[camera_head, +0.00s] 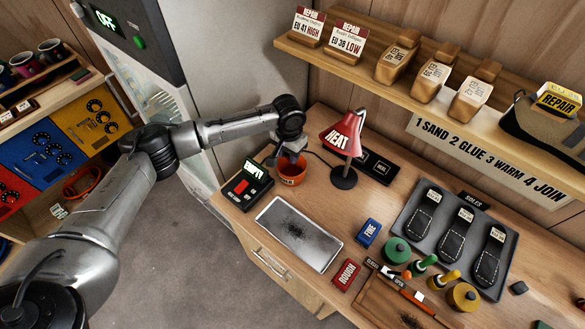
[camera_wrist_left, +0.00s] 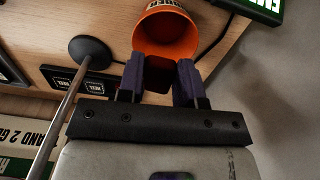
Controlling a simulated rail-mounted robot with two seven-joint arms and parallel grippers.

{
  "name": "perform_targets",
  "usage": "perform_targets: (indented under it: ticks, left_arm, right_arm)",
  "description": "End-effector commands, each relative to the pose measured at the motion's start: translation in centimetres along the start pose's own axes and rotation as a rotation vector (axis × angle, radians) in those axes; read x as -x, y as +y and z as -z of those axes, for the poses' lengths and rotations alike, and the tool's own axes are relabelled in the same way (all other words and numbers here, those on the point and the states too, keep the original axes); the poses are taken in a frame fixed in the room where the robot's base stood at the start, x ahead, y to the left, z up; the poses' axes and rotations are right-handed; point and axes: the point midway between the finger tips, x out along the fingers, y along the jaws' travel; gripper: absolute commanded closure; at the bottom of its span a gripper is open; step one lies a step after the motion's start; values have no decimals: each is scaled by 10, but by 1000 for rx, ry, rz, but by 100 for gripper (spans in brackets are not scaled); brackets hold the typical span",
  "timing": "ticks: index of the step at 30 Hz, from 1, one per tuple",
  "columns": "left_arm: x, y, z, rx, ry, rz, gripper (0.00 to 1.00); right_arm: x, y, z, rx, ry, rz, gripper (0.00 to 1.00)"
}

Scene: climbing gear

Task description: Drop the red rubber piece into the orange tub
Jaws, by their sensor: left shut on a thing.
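My left gripper (camera_head: 288,158) is above the orange tub (camera_head: 292,176) on the bench, at its rim. In the left wrist view the two fingers of my left gripper (camera_wrist_left: 161,82) are shut on a dark red piece (camera_wrist_left: 158,79), the red rubber piece, which is in shadow. The orange tub (camera_wrist_left: 150,42) opens just beyond the fingertips there. In the head view the piece is hidden by the gripper. I cannot tell whether the piece is touching the tub. My right gripper is not in view.
A red HEAT lamp (camera_head: 341,135) stands right of the tub. A black device with a green display (camera_head: 246,184) is at its left front. A grey tray of soles (camera_head: 457,235), a white-framed panel (camera_head: 292,234) and tools occupy the bench. A shelf (camera_head: 390,75) runs behind.

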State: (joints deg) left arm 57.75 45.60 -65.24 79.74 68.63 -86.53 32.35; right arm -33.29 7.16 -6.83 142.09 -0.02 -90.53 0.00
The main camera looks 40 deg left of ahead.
Motion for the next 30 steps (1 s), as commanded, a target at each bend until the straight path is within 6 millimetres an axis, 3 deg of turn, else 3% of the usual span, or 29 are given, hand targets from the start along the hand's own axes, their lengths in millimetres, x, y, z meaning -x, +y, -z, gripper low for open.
perform_targets:
  ticks: [6,14,30]
  left_arm:
    - [-9,-23,14,-86,1,3,89]
    - [-16,-29,18,-118,2,4,89]
    - [-58,-29,18,-117,2,5,89]
  right_arm:
    - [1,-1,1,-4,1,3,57]
    - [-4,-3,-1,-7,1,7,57]
    - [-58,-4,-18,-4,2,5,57]
